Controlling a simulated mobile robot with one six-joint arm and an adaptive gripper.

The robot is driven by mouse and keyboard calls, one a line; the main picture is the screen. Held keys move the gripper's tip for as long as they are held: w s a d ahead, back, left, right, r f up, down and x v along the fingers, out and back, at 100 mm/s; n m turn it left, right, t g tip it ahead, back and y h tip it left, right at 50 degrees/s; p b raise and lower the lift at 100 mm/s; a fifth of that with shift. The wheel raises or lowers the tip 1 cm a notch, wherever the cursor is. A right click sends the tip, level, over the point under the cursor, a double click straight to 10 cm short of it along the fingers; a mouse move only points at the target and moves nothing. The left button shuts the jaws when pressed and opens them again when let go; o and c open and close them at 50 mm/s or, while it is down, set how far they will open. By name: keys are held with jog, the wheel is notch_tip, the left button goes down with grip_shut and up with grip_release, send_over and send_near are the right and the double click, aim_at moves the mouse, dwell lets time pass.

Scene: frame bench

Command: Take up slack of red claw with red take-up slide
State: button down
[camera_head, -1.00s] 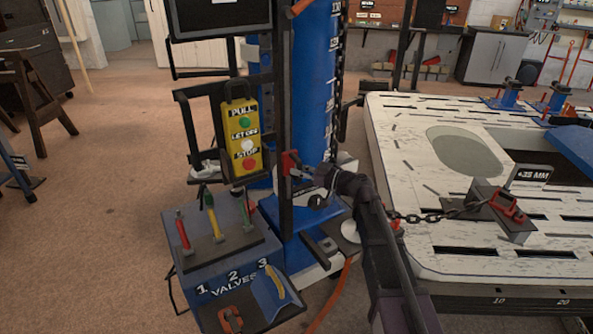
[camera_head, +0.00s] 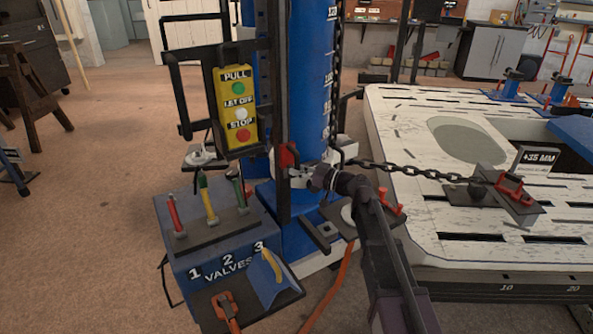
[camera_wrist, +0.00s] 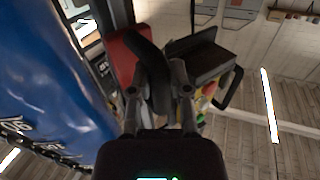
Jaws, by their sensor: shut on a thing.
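The red take-up slide (camera_head: 288,156) is a red block on a dark upright rail in front of the blue tower. In the wrist view it is a red block (camera_wrist: 124,52) just beyond the fingers. My gripper (camera_head: 304,178) is at the slide from the right, with its fingers (camera_wrist: 157,88) shut on a dark part at the slide. The fingers hide part of that grip. The red claw (camera_head: 514,187) sits on a dark plate on the white bench. A dark chain (camera_head: 415,172) runs from the tower to the claw with slight sag.
A yellow pendant (camera_head: 236,112) with green, white and red buttons hangs left of the rail. A blue valve box (camera_head: 215,245) with several coloured levers stands at lower left. The white slotted bench (camera_head: 400,120) fills the right. A "+35 MM" sign (camera_head: 537,158) stands by the claw.

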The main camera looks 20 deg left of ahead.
jog(key=shift+s+a+f, duration=0.15)
jog(key=shift+s+f, duration=0.05)
jog(key=shift+s, duration=0.1)
jog(key=c, duration=0.6)
grip_release()
jog(key=shift+w, duration=0.1)
jog(key=shift+w, duration=0.1)
jog(key=d, duration=0.4)
jog(key=s+d, duration=0.1)
jog(key=d, duration=0.7)
jog(key=shift+s+r, duration=0.1)
jog(key=shift+s, duration=0.25)
